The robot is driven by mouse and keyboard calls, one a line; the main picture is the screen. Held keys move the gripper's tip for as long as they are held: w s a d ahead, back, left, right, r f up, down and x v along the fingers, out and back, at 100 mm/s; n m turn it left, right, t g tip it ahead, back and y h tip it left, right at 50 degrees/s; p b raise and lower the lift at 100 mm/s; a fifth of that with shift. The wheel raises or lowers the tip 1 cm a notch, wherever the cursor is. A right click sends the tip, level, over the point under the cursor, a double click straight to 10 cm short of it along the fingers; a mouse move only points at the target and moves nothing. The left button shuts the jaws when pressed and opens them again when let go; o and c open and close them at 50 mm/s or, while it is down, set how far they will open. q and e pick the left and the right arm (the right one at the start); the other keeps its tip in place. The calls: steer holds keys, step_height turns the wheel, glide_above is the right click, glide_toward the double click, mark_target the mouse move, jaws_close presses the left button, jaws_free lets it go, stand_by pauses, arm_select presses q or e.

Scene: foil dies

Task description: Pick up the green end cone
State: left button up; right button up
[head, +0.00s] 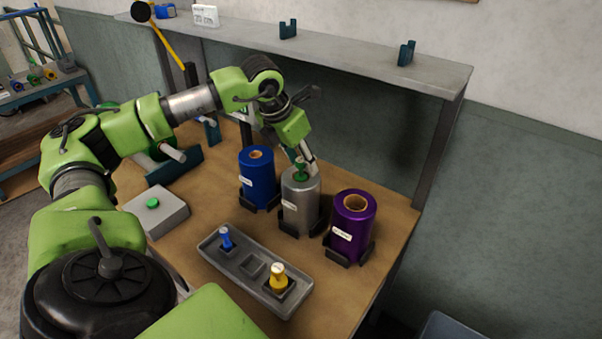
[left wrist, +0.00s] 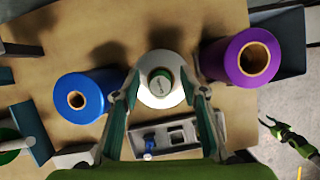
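The green end cone (head: 300,174) sits at the top of the silver foil roll (head: 299,208), which stands upright between the blue and purple rolls. In the left wrist view, the cone (left wrist: 160,78) shows from above at the roll's centre. My left gripper (head: 305,162) is right over the roll, pointing down. Its fingers (left wrist: 160,82) are spread on either side of the cone, with a gap visible on both sides.
The blue roll (head: 258,180) and purple roll (head: 351,226) stand close on either side. In front, a grey tray (head: 217,252) holds a blue cone (head: 226,238) and a yellow cone (head: 278,277), with an empty middle recess. A grey box with a green button (head: 153,203) is left. A shelf (head: 330,57) runs behind.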

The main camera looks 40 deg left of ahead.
arm_select(q)
jaws_close()
steer(key=shift+r, duration=0.15)
